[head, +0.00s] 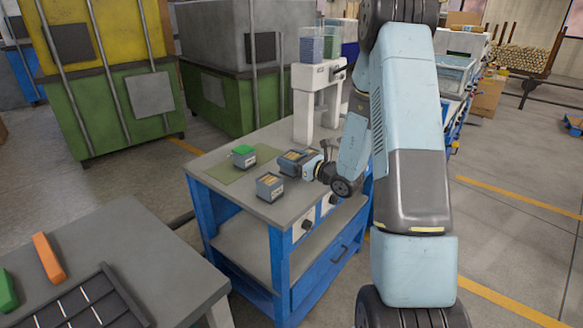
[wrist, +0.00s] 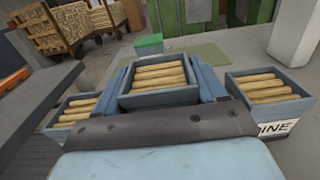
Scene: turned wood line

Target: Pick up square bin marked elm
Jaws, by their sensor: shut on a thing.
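My gripper (head: 299,164) reaches in from the right over the blue workbench (head: 222,160). In the wrist view, my gripper's blue fingers (wrist: 165,82) are shut on the two sides of a grey-blue square bin (wrist: 158,99) of wooden sticks. No marking shows on this bin, so I cannot read whether it says elm. I cannot tell if it touches the bench top. A similar bin stands on its right (wrist: 268,97), with lettering ending in "INE". Another stands on its left (wrist: 76,112). In the head view, one bin (head: 270,188) stands at the bench's front edge.
A box with a green top (head: 244,157) stands on a green mat (head: 225,174). A white stand (head: 303,105) rises behind the gripper. A grey table (head: 130,235) with a dark rack and orange and green pieces is at front left. Green bins stand behind.

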